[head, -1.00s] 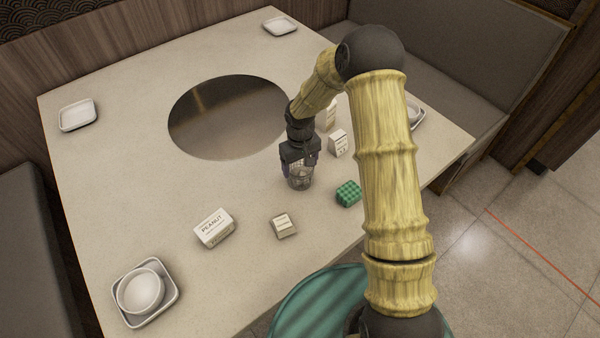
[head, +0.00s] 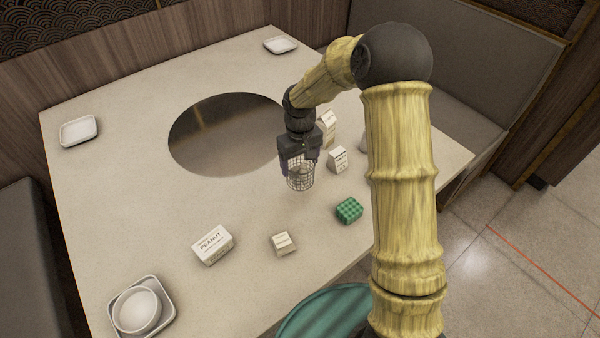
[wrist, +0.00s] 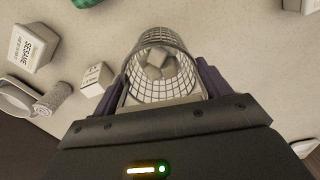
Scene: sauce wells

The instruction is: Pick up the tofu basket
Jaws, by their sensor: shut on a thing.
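The tofu basket (head: 301,180) is a wire mesh cup hanging under my gripper (head: 300,163) in the head view, near the front right edge of the round dark well. My gripper is shut on the basket, with a finger on each side of it. In the wrist view the basket (wrist: 160,62) lies between the two dark fingers (wrist: 163,88), and pale tofu cubes (wrist: 158,66) show inside it. The basket appears to be a little above the table, though the exact gap is hard to tell.
A peanut box (head: 212,246), a small box (head: 283,243) and a green checkered block (head: 349,210) stand in front. White cartons (head: 338,160) stand right of my gripper. The round well (head: 215,135) is behind left. A tray with a bowl (head: 143,310) is at front left. The table's left middle is clear.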

